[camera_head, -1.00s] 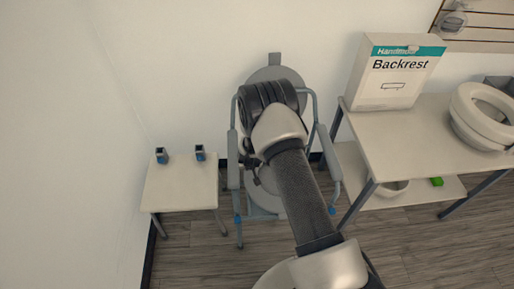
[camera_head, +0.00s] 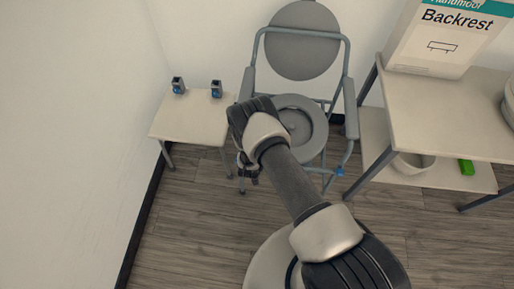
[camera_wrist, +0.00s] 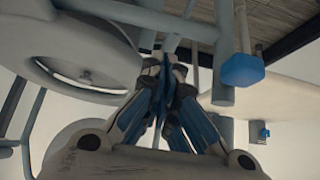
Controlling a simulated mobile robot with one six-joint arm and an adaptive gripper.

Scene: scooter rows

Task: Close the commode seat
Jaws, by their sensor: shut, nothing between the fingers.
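The commode chair has a grey tube frame (camera_head: 349,95) and a round seat with an opening (camera_head: 318,112). A round grey lid (camera_head: 303,40) stands upright behind the seat, against the wall side. My gripper (camera_head: 247,176) is at the left front of the seat in the head view, partly hidden by my wrist. In the wrist view, its fingers (camera_wrist: 166,68) are together and empty, beside the seat (camera_wrist: 60,35) and frame tubes (camera_wrist: 224,50). A blue leg cap (camera_wrist: 241,70) shows to their right. I cannot tell whether the fingers touch the chair.
A small white table (camera_head: 190,120) with two small grey-blue parts stands left of the chair. A larger shelf table (camera_head: 440,115) on the right holds a Backrest box (camera_head: 445,35). A white bowl (camera_head: 410,166) and green block (camera_head: 466,167) are below. Floor is clear in front.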

